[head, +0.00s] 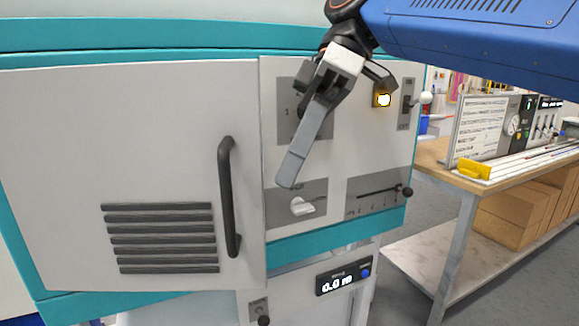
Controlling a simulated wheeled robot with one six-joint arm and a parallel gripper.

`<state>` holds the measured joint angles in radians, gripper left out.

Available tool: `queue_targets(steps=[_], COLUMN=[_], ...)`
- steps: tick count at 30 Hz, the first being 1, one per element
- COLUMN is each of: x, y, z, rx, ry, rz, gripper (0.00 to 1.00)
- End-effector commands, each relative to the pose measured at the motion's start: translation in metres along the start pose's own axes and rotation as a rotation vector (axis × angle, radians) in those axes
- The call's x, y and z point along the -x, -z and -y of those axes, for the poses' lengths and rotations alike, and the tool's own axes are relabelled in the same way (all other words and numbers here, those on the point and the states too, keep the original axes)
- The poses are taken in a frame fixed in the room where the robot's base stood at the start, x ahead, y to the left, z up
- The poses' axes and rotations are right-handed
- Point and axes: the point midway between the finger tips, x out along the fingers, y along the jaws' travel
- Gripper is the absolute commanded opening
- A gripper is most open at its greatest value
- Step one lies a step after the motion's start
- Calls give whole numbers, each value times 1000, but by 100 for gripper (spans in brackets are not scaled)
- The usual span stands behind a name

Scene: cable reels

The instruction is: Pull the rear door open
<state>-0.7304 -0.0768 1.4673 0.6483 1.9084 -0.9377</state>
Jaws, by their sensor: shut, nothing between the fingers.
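The door (150,150) is a large light-grey panel on a teal-framed machine, with dark vent slats (160,238) low on it. It looks closed, or very nearly so, against the panel at its right. Its black vertical bar handle (229,197) is near the door's right edge. My gripper (287,183) points down and left in front of the control panel, to the right of the handle and apart from it in the picture. Its long grey fingers are together with nothing between them. They hide part of the upper left control plate.
The control panel (335,150) carries a lit yellow-framed button (383,97), a lever (424,98), a white knob (301,207) and a slider (378,196). A display (343,279) reads 0.0 m below. A workbench (433,165) with boxes (525,213) stands at right.

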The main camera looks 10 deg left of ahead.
Motion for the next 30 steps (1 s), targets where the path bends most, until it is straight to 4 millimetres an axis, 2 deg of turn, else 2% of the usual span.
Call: queue_targets(steps=[6, 12, 18, 30], x=[-38, -63, -74, -76], y=[0, 0, 0, 1], z=[1, 1, 0, -1], rx=[0, 0, -1, -2], ry=[3, 1, 0, 1], rz=[1, 0, -1, -2], gripper=[0, 0, 0, 0])
